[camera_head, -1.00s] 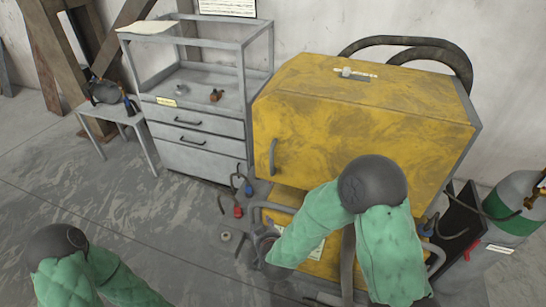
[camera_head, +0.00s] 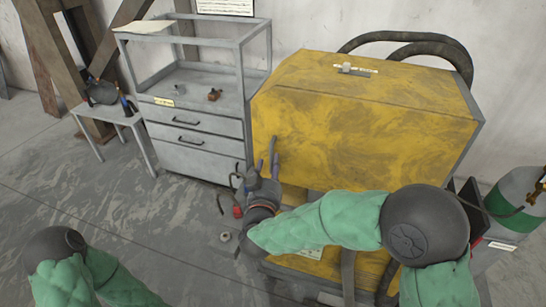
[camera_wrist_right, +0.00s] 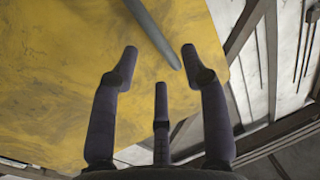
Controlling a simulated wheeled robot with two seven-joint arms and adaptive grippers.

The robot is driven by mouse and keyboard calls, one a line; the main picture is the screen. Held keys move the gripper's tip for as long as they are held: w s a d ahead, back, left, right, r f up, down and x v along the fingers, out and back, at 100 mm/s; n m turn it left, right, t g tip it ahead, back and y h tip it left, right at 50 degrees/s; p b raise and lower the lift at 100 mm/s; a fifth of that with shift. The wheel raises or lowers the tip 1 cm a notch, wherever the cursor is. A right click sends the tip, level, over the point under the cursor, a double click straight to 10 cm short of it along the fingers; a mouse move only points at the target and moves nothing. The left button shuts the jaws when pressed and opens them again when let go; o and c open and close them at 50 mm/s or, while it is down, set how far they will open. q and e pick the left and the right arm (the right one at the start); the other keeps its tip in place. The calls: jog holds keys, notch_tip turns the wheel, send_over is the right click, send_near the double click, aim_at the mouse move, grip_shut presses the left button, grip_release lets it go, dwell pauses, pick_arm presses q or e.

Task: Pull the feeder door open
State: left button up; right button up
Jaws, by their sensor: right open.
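The feeder door (camera_head: 350,140) is the worn yellow front of the large box in the head view, and it looks shut. Its grey bar handle (camera_head: 272,152) stands upright at the door's left edge. My right gripper (camera_head: 262,180) is at the lower end of this handle. In the right wrist view my right gripper (camera_wrist_right: 160,52) is open, and the handle (camera_wrist_right: 155,32) ends between and just beyond its fingertips; I see no clear contact. The yellow door (camera_wrist_right: 60,80) fills the left behind it. My left arm shows at lower left, with its gripper out of view.
A grey drawer cabinet (camera_head: 195,133) with an open shelf stands left of the yellow box. A small stool (camera_head: 103,112) is farther left. Hoses (camera_head: 420,45) loop behind the box. The floor at left is mostly clear.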

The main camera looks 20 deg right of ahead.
jog(key=b+x, duration=0.1)
jog(key=x, duration=0.4)
jog(key=shift+w+d, duration=0.15)
jog(key=shift+w, duration=0.15)
grip_shut()
